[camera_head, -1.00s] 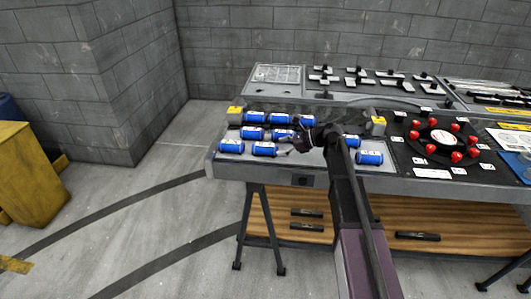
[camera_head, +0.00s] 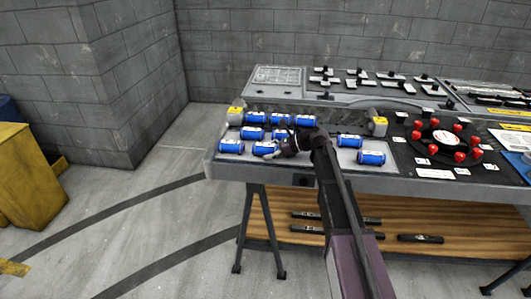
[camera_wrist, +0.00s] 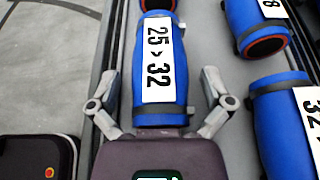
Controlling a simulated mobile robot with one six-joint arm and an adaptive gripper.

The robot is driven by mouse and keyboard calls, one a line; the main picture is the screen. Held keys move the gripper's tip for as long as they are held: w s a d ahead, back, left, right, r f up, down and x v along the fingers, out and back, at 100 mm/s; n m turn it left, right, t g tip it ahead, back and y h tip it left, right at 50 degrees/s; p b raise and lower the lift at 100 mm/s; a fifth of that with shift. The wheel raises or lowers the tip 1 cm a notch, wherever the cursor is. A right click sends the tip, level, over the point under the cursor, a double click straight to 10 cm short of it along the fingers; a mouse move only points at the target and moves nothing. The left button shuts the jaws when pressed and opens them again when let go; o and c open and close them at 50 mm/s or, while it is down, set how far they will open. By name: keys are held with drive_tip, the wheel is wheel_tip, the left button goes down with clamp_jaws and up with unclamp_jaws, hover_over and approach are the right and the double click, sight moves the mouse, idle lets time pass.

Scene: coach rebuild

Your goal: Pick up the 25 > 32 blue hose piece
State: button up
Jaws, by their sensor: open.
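The blue hose piece labelled 25 > 32 (camera_wrist: 160,95) lies upright in the wrist view, its white label facing me. My gripper (camera_wrist: 160,78) is open, with one finger on each side of this piece near its closer end. I cannot tell whether the fingers touch it. In the head view my gripper (camera_head: 278,151) is at the front row on the bench, and the blue piece (camera_head: 262,149) just left of it appears to be the same one, partly hidden by the gripper.
Other blue hose pieces lie close by: one ahead (camera_wrist: 158,4), two to the right (camera_wrist: 255,25) (camera_wrist: 285,125). Two more (camera_head: 349,141) (camera_head: 371,157) lie right of my arm. A black box with a red button (camera_wrist: 38,155) is at the bench's front edge.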

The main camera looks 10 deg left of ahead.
idle(0.5)
drive_tip(key=c, duration=1.1)
